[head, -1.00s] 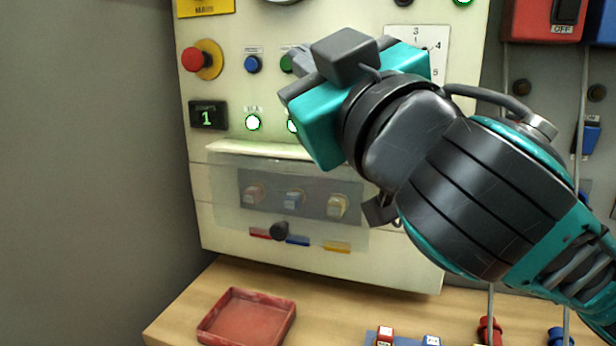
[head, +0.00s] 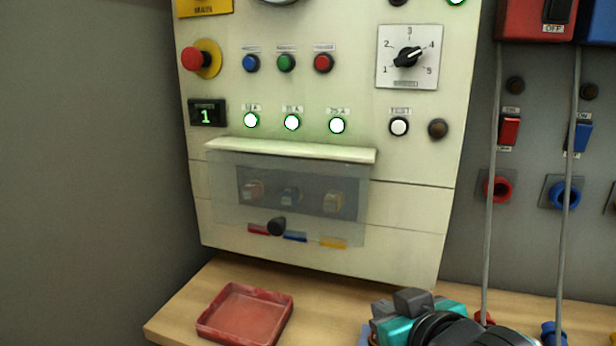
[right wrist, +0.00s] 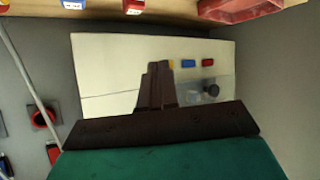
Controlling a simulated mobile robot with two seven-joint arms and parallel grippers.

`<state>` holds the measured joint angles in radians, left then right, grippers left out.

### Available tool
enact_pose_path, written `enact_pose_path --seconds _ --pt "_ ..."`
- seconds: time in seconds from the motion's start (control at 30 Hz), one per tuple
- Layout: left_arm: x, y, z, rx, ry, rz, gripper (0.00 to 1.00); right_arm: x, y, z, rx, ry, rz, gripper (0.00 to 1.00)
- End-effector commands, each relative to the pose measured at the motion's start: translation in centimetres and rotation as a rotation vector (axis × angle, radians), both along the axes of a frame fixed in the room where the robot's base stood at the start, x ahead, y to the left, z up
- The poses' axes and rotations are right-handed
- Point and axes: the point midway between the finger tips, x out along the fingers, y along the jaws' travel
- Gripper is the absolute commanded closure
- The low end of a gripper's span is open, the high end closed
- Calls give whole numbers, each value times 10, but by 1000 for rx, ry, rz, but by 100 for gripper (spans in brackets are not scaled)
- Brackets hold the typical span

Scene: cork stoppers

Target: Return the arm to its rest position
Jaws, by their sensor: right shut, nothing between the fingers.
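My right gripper (head: 386,318) is low at the bottom edge of the head view, right of the red tray and in front of the wooden bench. In the right wrist view its fingers (right wrist: 157,75) are together with nothing between them. The control panel (head: 415,235) stands clear of the gripper. Its clear cover (head: 225,205) hangs over three plugs coloured red, blue and yellow, and the dark knob (head: 277,227) shows on the cover. My left gripper is not in view.
A red tray (head: 245,315) sits on the bench (head: 185,300) at left. Two grey cables (head: 491,200) hang at right, by a red socket (head: 497,188) and a blue socket (head: 563,195). The space before the panel is free.

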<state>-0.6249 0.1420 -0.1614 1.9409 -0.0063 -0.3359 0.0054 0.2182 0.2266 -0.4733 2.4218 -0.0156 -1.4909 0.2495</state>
Motion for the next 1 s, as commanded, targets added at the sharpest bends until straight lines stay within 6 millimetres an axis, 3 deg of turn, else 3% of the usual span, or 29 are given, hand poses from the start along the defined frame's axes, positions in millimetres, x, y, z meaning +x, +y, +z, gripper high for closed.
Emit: enact_pose_path --seconds 0.03,0.1,0.3,0.5,0.67,1.0 --pt "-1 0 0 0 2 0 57 -11 -9 -26 -1 73 -18 100" --pt "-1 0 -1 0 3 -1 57 -28 -21 -56 -9 163 -42 100" --pt "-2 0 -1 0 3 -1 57 -89 -56 -135 -45 416 -104 100" --pt "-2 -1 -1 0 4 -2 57 -152 -83 -184 -85 617 -146 100" --pt "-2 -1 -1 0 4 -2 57 -202 -102 -211 -119 760 -172 100" --pt "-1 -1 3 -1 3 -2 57 -147 -87 -254 -56 481 -135 100"
